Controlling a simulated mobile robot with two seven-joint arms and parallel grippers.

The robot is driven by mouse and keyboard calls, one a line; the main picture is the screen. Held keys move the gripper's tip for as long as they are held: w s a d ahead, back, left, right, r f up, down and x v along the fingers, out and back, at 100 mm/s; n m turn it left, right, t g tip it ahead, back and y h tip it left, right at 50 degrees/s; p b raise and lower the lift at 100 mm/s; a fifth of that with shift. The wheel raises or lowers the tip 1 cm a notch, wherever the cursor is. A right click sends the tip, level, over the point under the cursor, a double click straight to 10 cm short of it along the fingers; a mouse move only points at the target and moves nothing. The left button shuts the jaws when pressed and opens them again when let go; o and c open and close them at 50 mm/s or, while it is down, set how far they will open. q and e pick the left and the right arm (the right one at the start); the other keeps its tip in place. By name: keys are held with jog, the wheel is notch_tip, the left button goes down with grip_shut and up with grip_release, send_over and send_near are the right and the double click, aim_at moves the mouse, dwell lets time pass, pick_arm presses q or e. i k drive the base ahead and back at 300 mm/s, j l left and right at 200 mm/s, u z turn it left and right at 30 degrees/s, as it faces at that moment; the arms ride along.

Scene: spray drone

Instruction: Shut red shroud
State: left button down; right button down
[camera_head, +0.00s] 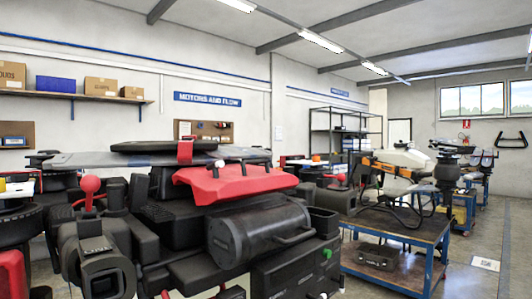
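The red shroud (235,182) is a shiny red cover in the middle of the camera_head view. It lies on top of a large black machine, under a flat dark panel and above a black ribbed cylinder (258,232). It slopes, and its lower edge hangs over the front. A small white knob (220,163) shows at its top edge. I cannot tell whether the shroud is fully seated, as its rear is hidden under the panel. I can make out neither of my grippers in this view.
A workbench (395,252) with blue legs stands at right, bearing an orange-and-black drone arm (385,168). A red ball-topped lever (90,188) and a round black lens-like part (100,275) stand at left. Boxes (102,86) sit on a wall shelf.

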aim_at(237, 182)
jog(key=l, duration=0.45)
jog(key=k+l, duration=0.15)
jog(key=l, duration=0.25)
jog(key=l+u, duration=0.1)
jog(key=l, duration=0.35)
jog(key=k, duration=0.05)
